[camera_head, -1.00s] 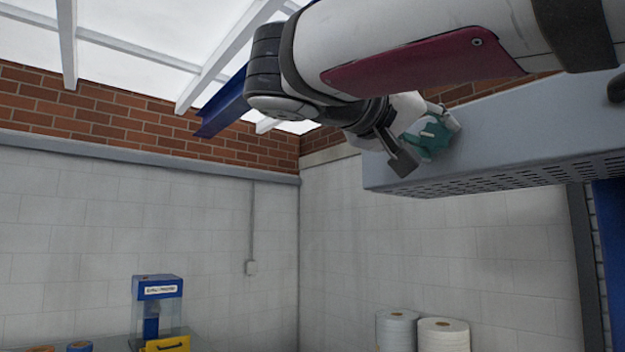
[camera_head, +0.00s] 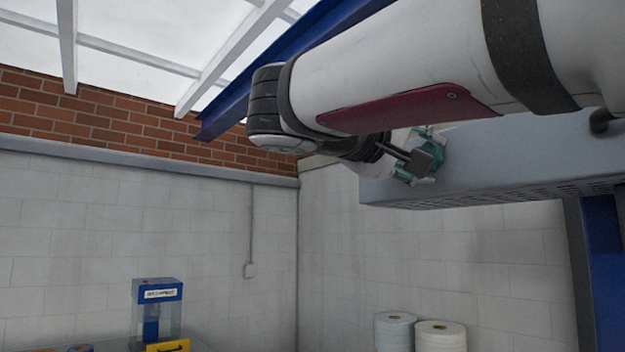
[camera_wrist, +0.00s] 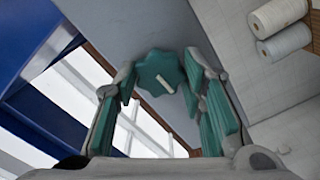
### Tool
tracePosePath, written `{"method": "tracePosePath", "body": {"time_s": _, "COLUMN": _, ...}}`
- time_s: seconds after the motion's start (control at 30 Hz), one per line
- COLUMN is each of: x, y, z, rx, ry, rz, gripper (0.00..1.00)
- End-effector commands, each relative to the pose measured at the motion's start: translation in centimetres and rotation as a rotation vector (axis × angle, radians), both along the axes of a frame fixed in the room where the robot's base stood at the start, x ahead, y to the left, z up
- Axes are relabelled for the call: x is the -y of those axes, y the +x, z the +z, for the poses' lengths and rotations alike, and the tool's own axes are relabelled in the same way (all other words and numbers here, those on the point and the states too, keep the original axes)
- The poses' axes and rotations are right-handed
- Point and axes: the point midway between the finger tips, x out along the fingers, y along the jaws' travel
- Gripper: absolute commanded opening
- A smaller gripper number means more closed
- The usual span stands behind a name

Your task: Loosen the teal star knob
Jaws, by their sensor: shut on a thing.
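The teal star knob (camera_wrist: 160,72) is in the upper middle of the wrist view, with a pale bar mark on its face. It sits against the grey face of the machine housing. My gripper (camera_wrist: 162,78) is shut on it, with one teal-padded finger on either side of the knob. In the head view my gripper (camera_head: 430,155) is at the left end of the grey housing (camera_head: 520,150). There the wrist parts and fingers hide most of the knob, and its teal is hard to tell from the pads.
A blue beam (camera_head: 262,75) runs behind my arm under the skylight. White rolls (camera_head: 441,336) stand low below the housing. A blue dispenser with a yellow drawer (camera_head: 158,292) stands at lower left.

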Motion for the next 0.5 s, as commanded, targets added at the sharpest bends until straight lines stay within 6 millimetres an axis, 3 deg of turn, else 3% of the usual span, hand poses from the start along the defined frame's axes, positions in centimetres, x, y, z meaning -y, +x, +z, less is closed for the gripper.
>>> {"method": "tracePosePath", "body": {"time_s": 0.3, "x": 0.00, "y": 0.04, "z": -0.06, "rx": -0.002, "ry": 0.001, "rz": 0.000, "gripper": 0.09}}
{"method": "tracePosePath", "body": {"time_s": 0.33, "x": 0.00, "y": 0.04, "z": -0.06, "rx": -0.002, "ry": 0.001, "rz": 0.000, "gripper": 0.41}}
{"method": "tracePosePath", "body": {"time_s": 0.4, "x": 0.00, "y": 0.03, "z": -0.05, "rx": -0.001, "ry": 0.000, "rz": 0.001, "gripper": 0.57}}
{"method": "tracePosePath", "body": {"time_s": 0.5, "x": -0.01, "y": 0.03, "z": -0.04, "rx": -0.001, "ry": 0.000, "rz": 0.001, "gripper": 0.57}}
